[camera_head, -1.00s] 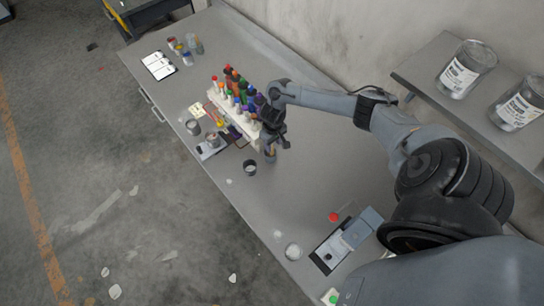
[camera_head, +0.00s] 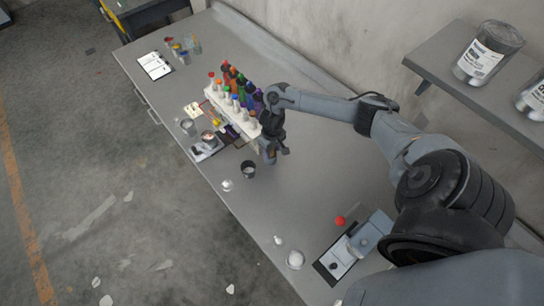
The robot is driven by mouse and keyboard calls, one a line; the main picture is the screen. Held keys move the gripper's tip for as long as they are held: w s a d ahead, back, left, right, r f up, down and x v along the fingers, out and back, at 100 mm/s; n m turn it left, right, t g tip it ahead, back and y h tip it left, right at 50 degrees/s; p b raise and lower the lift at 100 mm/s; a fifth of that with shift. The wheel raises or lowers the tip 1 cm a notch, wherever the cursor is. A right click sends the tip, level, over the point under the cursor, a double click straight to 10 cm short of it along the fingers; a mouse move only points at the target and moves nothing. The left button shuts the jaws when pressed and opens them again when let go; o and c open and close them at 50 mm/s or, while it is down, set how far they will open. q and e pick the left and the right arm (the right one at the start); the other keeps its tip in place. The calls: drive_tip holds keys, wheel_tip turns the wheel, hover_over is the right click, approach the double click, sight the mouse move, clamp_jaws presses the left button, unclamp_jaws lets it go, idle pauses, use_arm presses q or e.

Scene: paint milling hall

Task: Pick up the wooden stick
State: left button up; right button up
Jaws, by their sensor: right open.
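My right gripper (camera_head: 269,155) reaches down to the grey bench from the right, just beyond the right end of the bottle rack. Its jaws are open, and the small gap between the fingers is hard to make out. I cannot pick out the wooden stick for certain. Thin yellow and orange pieces (camera_head: 216,120) lie in front of the rack, to the left of my right gripper and apart from it, too small to identify. My left gripper is not in view.
A white rack (camera_head: 222,108) holds several coloured bottles. A dark cup (camera_head: 248,169) stands close to the gripper on its left. Metal cups (camera_head: 188,127) stand near the front edge. A red ball (camera_head: 340,221) and a grey device (camera_head: 370,231) are nearer. A shelf (camera_head: 440,75) carries cans.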

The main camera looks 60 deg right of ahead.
drive_tip(key=shift+c, duration=0.4)
clamp_jaws()
drive_tip(key=shift+r, duration=0.2)
